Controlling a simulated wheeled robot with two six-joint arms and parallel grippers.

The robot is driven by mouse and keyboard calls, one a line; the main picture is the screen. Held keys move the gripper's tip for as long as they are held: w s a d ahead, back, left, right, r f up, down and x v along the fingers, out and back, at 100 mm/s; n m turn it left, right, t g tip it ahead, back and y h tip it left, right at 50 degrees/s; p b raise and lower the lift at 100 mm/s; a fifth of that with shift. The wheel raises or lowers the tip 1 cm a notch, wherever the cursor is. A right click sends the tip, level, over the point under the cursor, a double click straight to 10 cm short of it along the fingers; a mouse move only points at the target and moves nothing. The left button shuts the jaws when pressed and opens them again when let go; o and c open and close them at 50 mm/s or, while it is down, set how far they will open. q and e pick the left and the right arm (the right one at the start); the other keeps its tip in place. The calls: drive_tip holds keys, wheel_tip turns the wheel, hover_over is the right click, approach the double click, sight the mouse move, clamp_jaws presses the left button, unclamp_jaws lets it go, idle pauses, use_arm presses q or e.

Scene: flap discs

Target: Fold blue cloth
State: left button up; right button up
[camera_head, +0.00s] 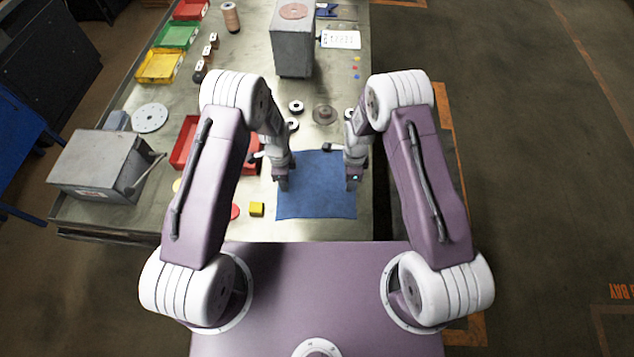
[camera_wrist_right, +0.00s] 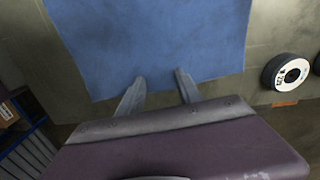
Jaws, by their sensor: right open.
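The blue cloth (camera_head: 318,200) lies spread out flat near the front edge of the metal table in the head view. It also fills the upper middle of the right wrist view (camera_wrist_right: 150,40). My left gripper (camera_head: 283,185) is over the cloth's left side; its fingers are too small to read. My right gripper (camera_head: 354,184) is at the cloth's right side. In the right wrist view its two fingers (camera_wrist_right: 161,78) are spread apart and empty, with their tips over the cloth near its edge. I cannot tell whether they touch it.
A yellow block (camera_head: 256,209) stands just left of the cloth. Several discs, including a dark one (camera_head: 324,114), lie beyond it. A grey box (camera_head: 292,45) stands farther back. Red, green and yellow trays (camera_head: 160,66) line the left. The table (camera_head: 230,228) ends close by the cloth.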

use_arm(q)
drive_tip(key=shift+w+f, duration=0.1)
drive_tip(key=shift+f, duration=0.15)
drive_tip(key=shift+c, duration=0.2)
use_arm(e)
drive_tip(key=shift+f, duration=0.25)
drive_tip(key=shift+c, duration=0.2)
use_arm(q)
drive_tip(key=shift+r, duration=0.1)
clamp_jaws()
use_arm(e)
drive_tip(key=shift+r, duration=0.1)
clamp_jaws()
use_arm(q)
drive_tip(key=shift+r, duration=0.15)
use_arm(e)
drive_tip(key=shift+r, duration=0.1)
